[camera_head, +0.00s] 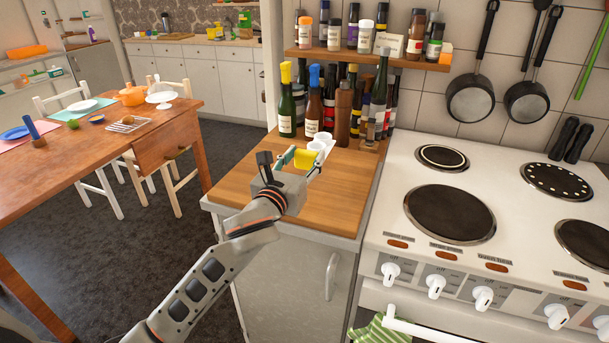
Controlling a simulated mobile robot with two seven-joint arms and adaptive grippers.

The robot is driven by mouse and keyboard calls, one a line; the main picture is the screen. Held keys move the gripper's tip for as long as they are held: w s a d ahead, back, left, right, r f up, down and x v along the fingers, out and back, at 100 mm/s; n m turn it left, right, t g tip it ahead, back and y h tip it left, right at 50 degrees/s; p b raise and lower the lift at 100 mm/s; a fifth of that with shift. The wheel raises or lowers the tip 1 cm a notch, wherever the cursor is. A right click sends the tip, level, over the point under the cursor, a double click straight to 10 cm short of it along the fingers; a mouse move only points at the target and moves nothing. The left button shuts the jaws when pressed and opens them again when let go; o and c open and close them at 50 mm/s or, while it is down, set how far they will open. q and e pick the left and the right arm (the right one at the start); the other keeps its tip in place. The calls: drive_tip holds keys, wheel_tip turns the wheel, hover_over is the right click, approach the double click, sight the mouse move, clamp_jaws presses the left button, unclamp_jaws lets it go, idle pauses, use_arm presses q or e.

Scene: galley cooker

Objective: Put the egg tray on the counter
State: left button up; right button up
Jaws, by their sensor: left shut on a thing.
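My left gripper (301,163) is over the wooden counter (340,198) beside the cooker. It is shut on a small yellow thing (304,158) that shows between its fingers. White cup-shaped pieces (322,146) show just behind the fingers; I cannot tell whether they join the yellow thing. I cannot tell for sure whether this is the egg tray, or whether it touches the counter, as the gripper hides its lower part. A light tray or rack with small round things (127,124) lies on the dining table at left. My right gripper is not in view.
Several bottles (313,105) stand along the counter's back edge, close behind the gripper. A spice shelf (370,55) hangs above. The cooker (400,200) adjoins at right. The counter's front and right part is bare. The dining table (60,172) is at left.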

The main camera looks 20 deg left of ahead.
use_arm(q)
wheel_tip(320, 180, down, 4)
drive_tip(key=shift+b, duration=0.65)
drive_tip(key=shift+f, duration=0.2)
drive_tip(key=shift+r, duration=0.2)
drive_tip(key=shift+f, duration=0.1)
